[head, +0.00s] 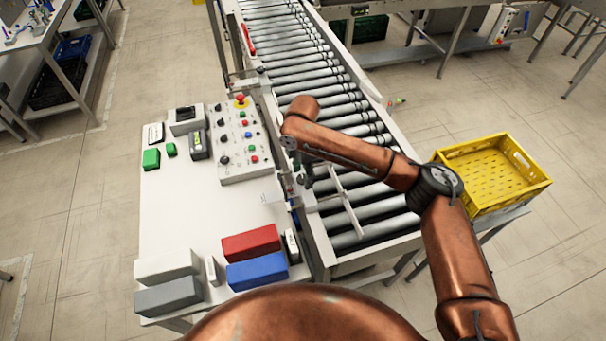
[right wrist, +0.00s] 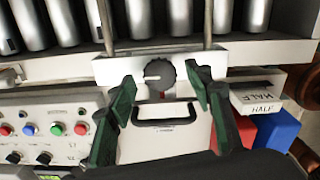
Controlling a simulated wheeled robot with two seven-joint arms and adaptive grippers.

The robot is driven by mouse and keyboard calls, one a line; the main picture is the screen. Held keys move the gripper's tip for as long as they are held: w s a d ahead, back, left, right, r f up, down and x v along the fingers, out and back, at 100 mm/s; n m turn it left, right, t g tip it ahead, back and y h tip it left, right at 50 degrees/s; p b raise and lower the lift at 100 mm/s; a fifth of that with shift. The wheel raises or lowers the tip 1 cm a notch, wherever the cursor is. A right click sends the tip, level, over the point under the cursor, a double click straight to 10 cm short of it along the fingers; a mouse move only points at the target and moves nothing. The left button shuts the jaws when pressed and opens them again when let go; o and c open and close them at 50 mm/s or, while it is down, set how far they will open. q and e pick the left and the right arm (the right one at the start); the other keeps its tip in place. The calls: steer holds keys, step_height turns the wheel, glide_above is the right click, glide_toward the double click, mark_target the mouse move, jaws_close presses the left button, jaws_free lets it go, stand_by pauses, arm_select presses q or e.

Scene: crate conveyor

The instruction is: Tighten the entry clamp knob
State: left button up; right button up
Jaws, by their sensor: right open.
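The dark round clamp knob (right wrist: 160,74) is on a pale block at the side of the roller conveyor in the right wrist view. A white pointer mark on it points left. My right gripper (right wrist: 161,88) is open, with one green-padded finger on each side of the knob and visible gaps between. I cannot tell how deep the fingertips reach relative to the knob. In the head view my right gripper (head: 298,172) is at the conveyor's near left edge, largely hidden under my wrist, and the knob cannot be made out clearly. My left gripper is not in view.
A black handle (right wrist: 165,116) lies just below the knob. The control panel (head: 238,140) with buttons is to the left. Red (head: 251,243) and blue (head: 257,271) blocks stand on the white table. A yellow crate (head: 533,179) is right of the conveyor (head: 300,65).

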steer(key=shift+f, duration=0.2)
steer(key=c, duration=1.1)
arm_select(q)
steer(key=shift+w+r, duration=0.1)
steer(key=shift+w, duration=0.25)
arm_select(e)
steer(key=shift+c, duration=0.3)
